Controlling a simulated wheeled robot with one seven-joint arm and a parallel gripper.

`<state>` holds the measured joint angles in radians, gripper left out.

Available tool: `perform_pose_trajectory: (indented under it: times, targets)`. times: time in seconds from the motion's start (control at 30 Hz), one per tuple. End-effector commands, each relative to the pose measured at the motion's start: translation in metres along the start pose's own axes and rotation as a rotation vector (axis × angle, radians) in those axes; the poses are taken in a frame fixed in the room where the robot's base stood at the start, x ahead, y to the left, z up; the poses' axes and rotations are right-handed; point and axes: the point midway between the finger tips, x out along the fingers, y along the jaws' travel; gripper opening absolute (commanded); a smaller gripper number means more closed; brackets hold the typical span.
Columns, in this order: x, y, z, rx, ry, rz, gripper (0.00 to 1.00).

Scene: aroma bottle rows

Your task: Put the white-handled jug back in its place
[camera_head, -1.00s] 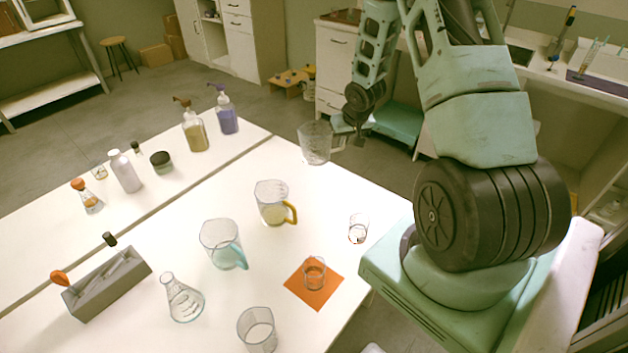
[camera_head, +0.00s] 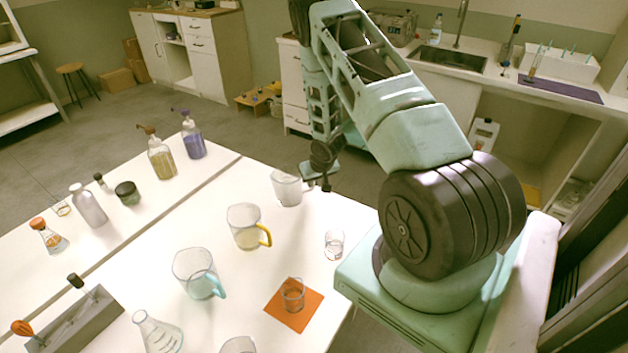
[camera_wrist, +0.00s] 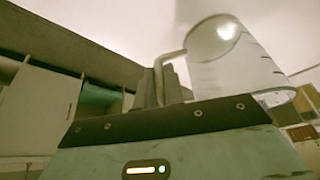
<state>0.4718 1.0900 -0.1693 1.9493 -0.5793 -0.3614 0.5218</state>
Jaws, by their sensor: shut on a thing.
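The white-handled jug (camera_head: 286,188) is clear and upright at the table's far right edge in the head view. In the wrist view it (camera_wrist: 235,65) fills the upper right, with its pale handle (camera_wrist: 172,55) toward the fingers. My gripper (camera_head: 316,184) is at the jug's right side and shut on the handle. I cannot tell whether the jug's base touches the table. A jug with a yellow handle (camera_head: 245,226) and a jug with a turquoise handle (camera_head: 195,272) stand in a line nearer on the white table (camera_head: 215,225).
A small beaker (camera_head: 334,244) stands right of the yellow-handled jug. Another glass (camera_head: 293,295) stands on an orange mat (camera_head: 275,312). A conical flask (camera_head: 160,335) and a grey rack (camera_head: 80,325) are at the front left. Pump bottles (camera_head: 162,160) stand behind, across a dark seam.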

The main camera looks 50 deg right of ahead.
Motion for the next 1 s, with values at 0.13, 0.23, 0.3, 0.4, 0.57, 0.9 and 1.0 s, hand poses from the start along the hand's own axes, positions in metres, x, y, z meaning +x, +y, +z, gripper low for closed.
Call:
perform_pose_trajectory:
  times: [0.13, 0.23, 0.3, 0.4, 0.57, 0.9, 1.0]
  targets:
    - [0.000, 0.000, 0.000, 0.000, 0.001, 0.000, 0.00]
    - [0.001, 0.000, 0.000, 0.000, 0.001, 0.000, 0.00]
    - [0.003, 0.000, 0.001, 0.001, 0.001, 0.000, 0.00]
    - [0.003, 0.000, 0.001, 0.000, 0.000, 0.000, 0.27]
    - [0.003, 0.000, 0.001, 0.000, 0.000, 0.000, 0.32]
    - [-0.011, 0.000, -0.001, 0.002, 0.002, 0.000, 0.32]
    - [-0.028, 0.000, -0.001, 0.002, 0.004, 0.000, 0.32]
